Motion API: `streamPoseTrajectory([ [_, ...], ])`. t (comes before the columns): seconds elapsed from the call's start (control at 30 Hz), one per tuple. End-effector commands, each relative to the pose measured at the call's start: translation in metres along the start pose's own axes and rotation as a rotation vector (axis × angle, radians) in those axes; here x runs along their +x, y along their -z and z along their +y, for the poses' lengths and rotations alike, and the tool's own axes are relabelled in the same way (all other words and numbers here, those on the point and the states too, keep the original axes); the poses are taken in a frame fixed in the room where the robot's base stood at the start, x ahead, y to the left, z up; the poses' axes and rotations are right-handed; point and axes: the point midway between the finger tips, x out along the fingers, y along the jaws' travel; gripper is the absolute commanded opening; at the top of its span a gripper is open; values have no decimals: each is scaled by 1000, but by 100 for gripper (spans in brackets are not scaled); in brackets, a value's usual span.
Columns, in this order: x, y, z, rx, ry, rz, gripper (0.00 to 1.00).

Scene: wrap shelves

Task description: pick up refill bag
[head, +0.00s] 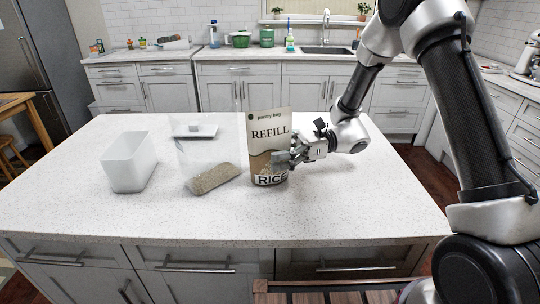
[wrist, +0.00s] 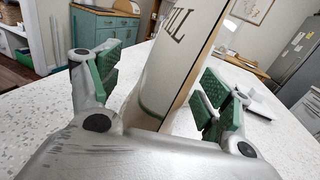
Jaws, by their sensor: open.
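The refill bag (head: 270,133) stands upright on the island counter. It is pale on top with "REFILL" printed on it, brown lower down, with a "RICE" label near its base. My gripper (head: 284,159) is at its right side, low on the bag, and overlaps its edge in the head view. In the wrist view the bag (wrist: 178,62) rises between the two green-padded fingers of my gripper (wrist: 160,80). The fingers are spread, with a visible gap on the right side. The bag's base is hidden behind the gripper body in the wrist view.
On the speckled counter (head: 330,215), left of the bag, are a clear see-through container (head: 205,155) with grain at its bottom, an empty white bin (head: 128,165) and a small flat grey device (head: 195,131). The counter's front is clear.

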Motion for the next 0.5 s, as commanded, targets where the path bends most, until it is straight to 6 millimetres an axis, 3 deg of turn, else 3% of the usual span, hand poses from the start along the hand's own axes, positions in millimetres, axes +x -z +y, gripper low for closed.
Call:
streamPoseTrajectory([
  [0.23,6,0,0,1,1,0,79],
  [0.5,6,0,0,1,1,0,31],
])
